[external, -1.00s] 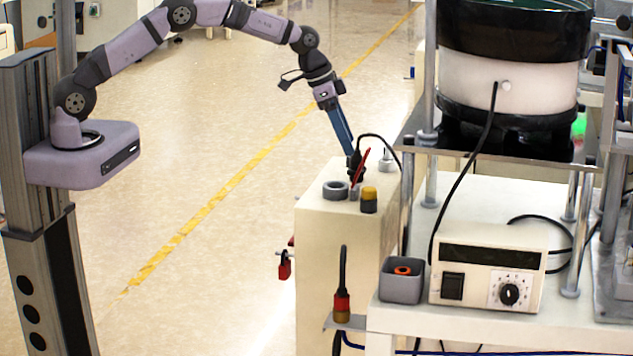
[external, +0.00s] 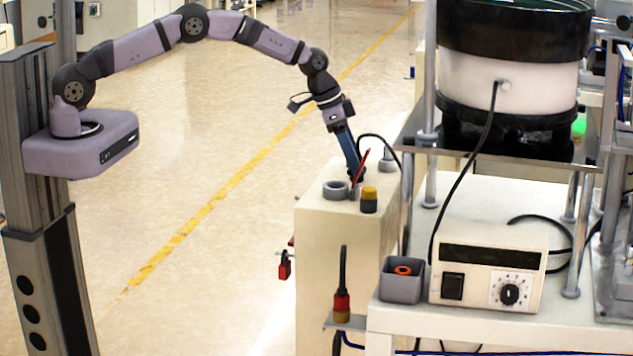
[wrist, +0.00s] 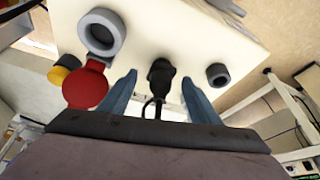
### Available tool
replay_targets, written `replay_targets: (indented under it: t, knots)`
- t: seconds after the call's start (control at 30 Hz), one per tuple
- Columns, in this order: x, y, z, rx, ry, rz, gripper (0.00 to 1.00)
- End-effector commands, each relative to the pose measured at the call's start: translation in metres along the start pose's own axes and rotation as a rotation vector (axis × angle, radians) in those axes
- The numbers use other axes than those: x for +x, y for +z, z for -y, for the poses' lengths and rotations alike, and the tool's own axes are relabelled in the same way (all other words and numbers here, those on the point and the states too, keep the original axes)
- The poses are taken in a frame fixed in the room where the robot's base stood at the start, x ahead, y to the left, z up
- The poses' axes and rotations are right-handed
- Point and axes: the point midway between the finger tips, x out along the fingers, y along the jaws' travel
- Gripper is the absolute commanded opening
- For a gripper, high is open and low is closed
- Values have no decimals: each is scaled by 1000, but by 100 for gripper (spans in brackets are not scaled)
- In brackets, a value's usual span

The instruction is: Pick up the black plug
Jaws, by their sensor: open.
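The black plug (wrist: 161,74) stands on top of the cream cabinet (wrist: 150,22), with its black cable running toward my gripper's palm in the wrist view. My gripper (wrist: 158,80) is open, with one blue finger on each side of the plug. Gaps show between the plug and both fingers, and nothing is held. In the external view my gripper (external: 356,176) points down and slightly right at the cabinet top. The plug is mostly hidden there behind the fingers and a red lid (external: 361,165).
On the cabinet top stand a grey ring socket (external: 335,190), a yellow-and-black knob (external: 369,199) and a small grey socket (external: 386,164). The red lid (wrist: 87,88) lies close to one finger in the wrist view. A feeder stand (external: 405,212) rises to the right.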

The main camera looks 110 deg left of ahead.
Motion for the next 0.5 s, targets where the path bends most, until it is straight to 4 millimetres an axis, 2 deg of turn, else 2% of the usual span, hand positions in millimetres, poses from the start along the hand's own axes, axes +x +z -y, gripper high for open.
replay_targets:
  t: [0.2,0.5]
  knots:
    - [15,0,0,0,-1,-1,57]
    - [17,0,0,0,-1,-2,57]
